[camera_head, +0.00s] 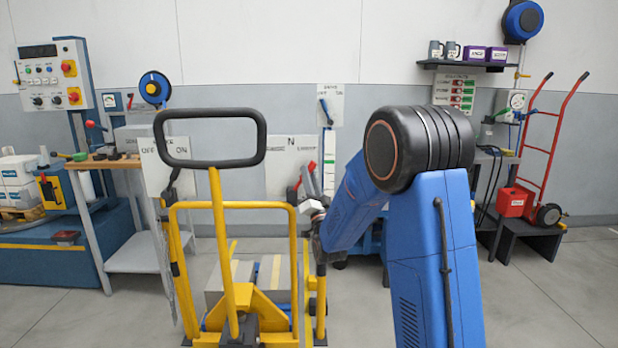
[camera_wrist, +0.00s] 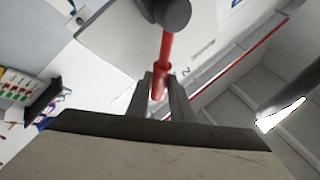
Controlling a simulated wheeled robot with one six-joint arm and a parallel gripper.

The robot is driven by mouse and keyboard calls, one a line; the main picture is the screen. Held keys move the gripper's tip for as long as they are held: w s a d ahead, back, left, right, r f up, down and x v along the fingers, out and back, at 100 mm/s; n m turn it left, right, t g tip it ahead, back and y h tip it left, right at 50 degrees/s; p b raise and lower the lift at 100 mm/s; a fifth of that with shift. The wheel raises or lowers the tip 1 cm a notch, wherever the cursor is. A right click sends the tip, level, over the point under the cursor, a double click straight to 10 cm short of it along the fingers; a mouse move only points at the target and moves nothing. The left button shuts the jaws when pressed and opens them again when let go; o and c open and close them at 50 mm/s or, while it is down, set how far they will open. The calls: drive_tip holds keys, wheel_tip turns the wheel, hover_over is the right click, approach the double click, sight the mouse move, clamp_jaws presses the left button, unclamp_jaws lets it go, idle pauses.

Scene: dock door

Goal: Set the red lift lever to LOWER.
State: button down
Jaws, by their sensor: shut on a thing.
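The red lift lever (camera_wrist: 165,52) runs down from a dark grey round hub (camera_wrist: 172,12) in the wrist view. Its lower end sits between the two fingers of my gripper (camera_wrist: 158,82), which is shut on it. In the head view the red lever (camera_head: 308,178) shows small in front of a pale panel (camera_head: 285,160) marked N. The LOWER marking cannot be read in either view.
A yellow hand truck (camera_head: 222,240) with a black loop handle stands close in front, left of my arm. A workbench (camera_head: 105,163) is at the left. A red sack truck (camera_head: 545,140) and a red box (camera_head: 512,201) are at the right. Floor is clear at lower right.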

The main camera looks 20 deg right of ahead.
drive_tip(key=c, duration=1.6)
unclamp_jaws()
drive_tip(key=shift+f, duration=0.1)
drive_tip(key=shift+o, duration=0.2)
drive_tip(key=v, duration=1.7)
drive_tip(key=shift+s, duration=0.2)
drive_tip(key=s+a+f+n+g, duration=0.1)
drive_tip(key=s+n+g, duration=0.1)
drive_tip(key=s+g, duration=0.5)
drive_tip(key=s+a+f+n+g+y, duration=0.1)
drive_tip(key=s+g, duration=0.5)
drive_tip(key=s, duration=1.2)
drive_tip(key=s+a+f+n+g, duration=0.1)
drive_tip(key=s+f+n+g, duration=0.2)
drive_tip(key=s, duration=0.9)
drive_tip(key=n+g, duration=0.2)
drive_tip(key=g, duration=0.2)
drive_tip(key=shift+s+a+g, duration=0.2)
drive_tip(key=shift+s+g, duration=0.1)
drive_tip(key=shift+s, duration=0.1)
